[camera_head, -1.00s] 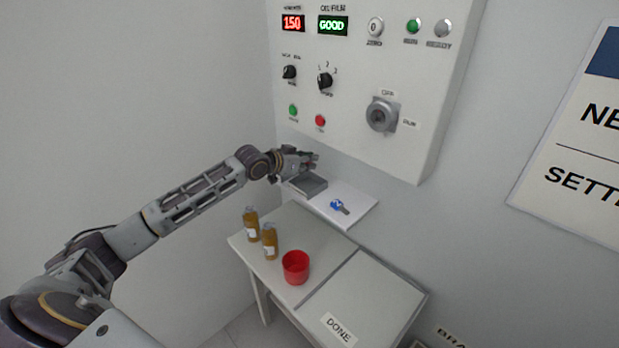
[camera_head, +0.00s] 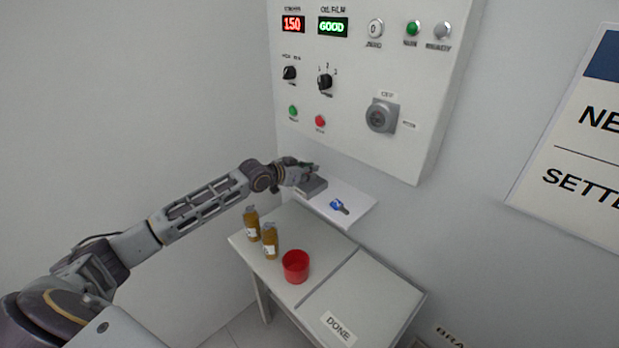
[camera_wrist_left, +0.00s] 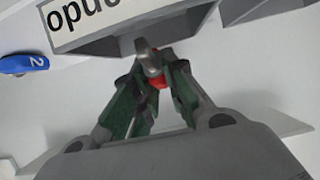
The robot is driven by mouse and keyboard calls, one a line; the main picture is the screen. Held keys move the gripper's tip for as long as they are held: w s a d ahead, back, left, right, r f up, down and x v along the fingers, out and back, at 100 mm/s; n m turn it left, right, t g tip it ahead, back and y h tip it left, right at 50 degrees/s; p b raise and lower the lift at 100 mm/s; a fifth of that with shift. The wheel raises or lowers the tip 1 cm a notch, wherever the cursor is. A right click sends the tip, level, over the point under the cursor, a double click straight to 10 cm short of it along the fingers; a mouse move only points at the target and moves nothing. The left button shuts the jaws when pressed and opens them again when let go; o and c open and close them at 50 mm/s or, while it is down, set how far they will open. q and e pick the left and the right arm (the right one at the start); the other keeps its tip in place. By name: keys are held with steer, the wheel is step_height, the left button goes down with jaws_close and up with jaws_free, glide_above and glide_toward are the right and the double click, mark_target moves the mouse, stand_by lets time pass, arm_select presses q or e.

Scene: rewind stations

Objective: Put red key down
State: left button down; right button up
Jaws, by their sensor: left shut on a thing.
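My left gripper (camera_head: 314,170) is at the small grey tray (camera_head: 318,188) on the white wall shelf. In the left wrist view, the gripper (camera_wrist_left: 152,82) is shut on the red key (camera_wrist_left: 158,82). Only a bit of the key's red head shows between the green-sided fingers, with a grey metal part sticking out past the tips near the wall of the tray (camera_wrist_left: 130,42). I cannot tell whether the key touches the tray. A blue key (camera_head: 338,205) lies on the shelf to the right of the tray; its head, marked 2, also shows in the left wrist view (camera_wrist_left: 24,64). My right gripper is out of view.
The control panel (camera_head: 350,140) with knobs, buttons and a key switch (camera_head: 381,116) is above the shelf (camera_head: 350,217). Below, a table (camera_head: 285,213) holds two amber bottles (camera_head: 252,225) (camera_head: 270,242) and a red cup (camera_head: 296,266). The DONE surface (camera_head: 372,295) is clear.

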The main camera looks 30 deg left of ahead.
arm_select(q)
step_height(320, 180, down, 2)
steer(key=shift+f, duration=0.2)
steer(key=shift+w+p, duration=0.15)
steer(key=shift+p, duration=0.25)
steer(key=shift+f, duration=0.25)
steer(key=shift+f, duration=0.2)
steer(key=c, duration=1.5)
jaws_free()
steer(key=shift+o, duration=0.2)
steer(key=shift+r, duration=0.2)
